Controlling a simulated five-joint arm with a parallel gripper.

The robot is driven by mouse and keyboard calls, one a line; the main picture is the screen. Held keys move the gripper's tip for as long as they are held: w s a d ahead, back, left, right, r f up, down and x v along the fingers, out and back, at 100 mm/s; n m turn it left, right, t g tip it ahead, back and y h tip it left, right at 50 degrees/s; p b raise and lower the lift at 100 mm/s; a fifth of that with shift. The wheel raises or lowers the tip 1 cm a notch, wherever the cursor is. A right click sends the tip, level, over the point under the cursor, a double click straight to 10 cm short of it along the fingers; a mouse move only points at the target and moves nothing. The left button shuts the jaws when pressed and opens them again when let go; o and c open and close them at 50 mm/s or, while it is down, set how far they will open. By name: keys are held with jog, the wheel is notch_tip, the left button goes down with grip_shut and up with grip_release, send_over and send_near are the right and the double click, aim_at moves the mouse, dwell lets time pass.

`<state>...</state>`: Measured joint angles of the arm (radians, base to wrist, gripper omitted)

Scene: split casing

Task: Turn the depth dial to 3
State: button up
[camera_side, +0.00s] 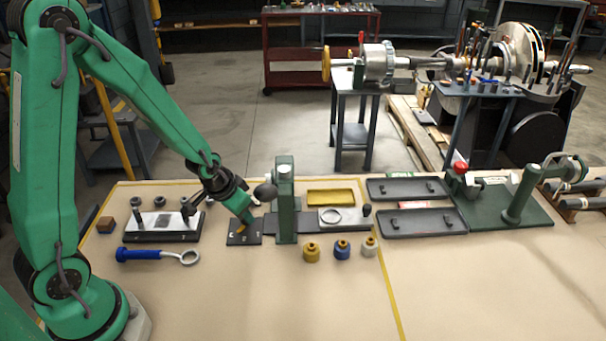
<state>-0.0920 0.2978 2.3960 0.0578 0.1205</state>
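My gripper (241,221) points down over a small dark plate (234,240) with pale marks, left of the green upright press. A small orange part (243,230), seemingly the pointer of the depth dial, shows at the fingertips. The gripper hides most of the dial, and the marks are too small to read, so its setting cannot be told. The fingers are at or very near the orange part. Whether they touch it, or are shut on it, cannot be told.
The green press column (285,200), with a dark ball-ended handle (265,192), stands close right of my gripper. A blue-handled ring tool (150,255) lies in front left. Yellow, blue and silver knobs (311,253) stand in front right. The front of the bench is clear.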

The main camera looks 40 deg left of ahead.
jog(key=shift+c, duration=1.3)
jog(key=shift+a+m, duration=0.15)
jog(key=shift+m, duration=0.35)
jog(key=o, duration=1)
jog(key=shift+r, duration=0.1)
jog(key=shift+v, duration=3.8)
jog(key=shift+s, duration=0.1)
